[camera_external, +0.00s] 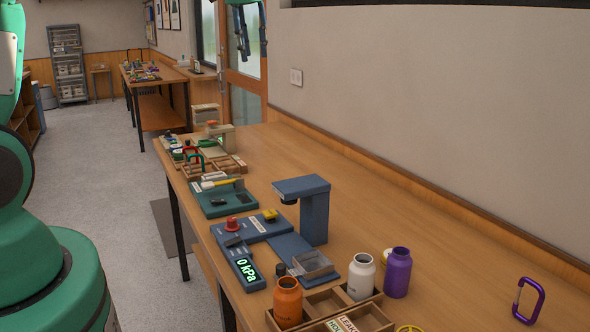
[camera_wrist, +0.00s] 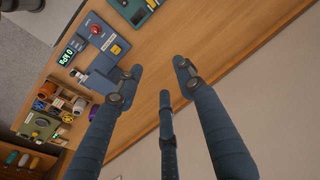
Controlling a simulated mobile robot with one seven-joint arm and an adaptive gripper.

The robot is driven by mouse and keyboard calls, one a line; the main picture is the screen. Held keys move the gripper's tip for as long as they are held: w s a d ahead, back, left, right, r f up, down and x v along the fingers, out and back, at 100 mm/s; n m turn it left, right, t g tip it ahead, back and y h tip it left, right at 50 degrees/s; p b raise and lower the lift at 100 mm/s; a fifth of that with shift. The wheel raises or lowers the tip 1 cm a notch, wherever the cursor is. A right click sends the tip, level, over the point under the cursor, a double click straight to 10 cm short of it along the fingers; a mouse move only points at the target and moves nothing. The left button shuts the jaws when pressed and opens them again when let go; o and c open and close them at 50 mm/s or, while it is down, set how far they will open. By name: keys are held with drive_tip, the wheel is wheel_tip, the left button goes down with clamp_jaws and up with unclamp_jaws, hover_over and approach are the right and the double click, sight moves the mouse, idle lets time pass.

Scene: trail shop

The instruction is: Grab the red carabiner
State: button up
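A small red loop (camera_external: 194,155), which may be the red carabiner, stands among dark green and other small items in a wooden tray toward the far end of the bench in the external view. It is too small to tell for certain. The carabiner I see clearly is purple (camera_external: 528,301), at the bench's near right. My gripper (camera_external: 241,38) hangs high above the bench at the top of the external view. In the wrist view its fingers (camera_wrist: 160,82) are spread apart with nothing between them. I make out no red carabiner in the wrist view.
A blue press stand (camera_external: 314,212) and a pressure readout (camera_external: 246,268) stand mid-bench. Orange (camera_external: 288,303), white (camera_external: 361,276) and purple (camera_external: 397,272) bottles are at the near end. A teal board (camera_external: 216,198) lies before the wooden tray. The bench along the wall is mostly clear.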

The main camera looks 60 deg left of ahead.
drive_tip(key=s+a+f+g+p, duration=0.1)
drive_tip(key=a+f, duration=0.4)
drive_tip(key=a, duration=0.5)
drive_tip(key=s+a+f+p, duration=0.1)
drive_tip(key=a+f, duration=0.4)
drive_tip(key=a, duration=0.5)
drive_tip(key=h+p, duration=0.1)
drive_tip(key=p, duration=0.1)
hover_over(193, 147)
wheel_tip(193, 147, down, 14)
drive_tip(key=shift+a+r+g, duration=0.15)
drive_tip(key=shift+a+g, duration=0.15)
drive_tip(key=shift+g, duration=0.1)
wheel_tip(193, 147, down, 8)
drive_tip(key=shift+f, duration=0.25)
drive_tip(key=shift+f, duration=0.1)
drive_tip(key=shift+d+f, duration=0.15)
drive_tip(key=shift+f, duration=0.6)
drive_tip(key=shift+d+f, duration=0.1)
drive_tip(key=shift+f, duration=0.65)
drive_tip(key=shift+f+p, duration=0.3)
drive_tip(key=shift+f, duration=0.7)
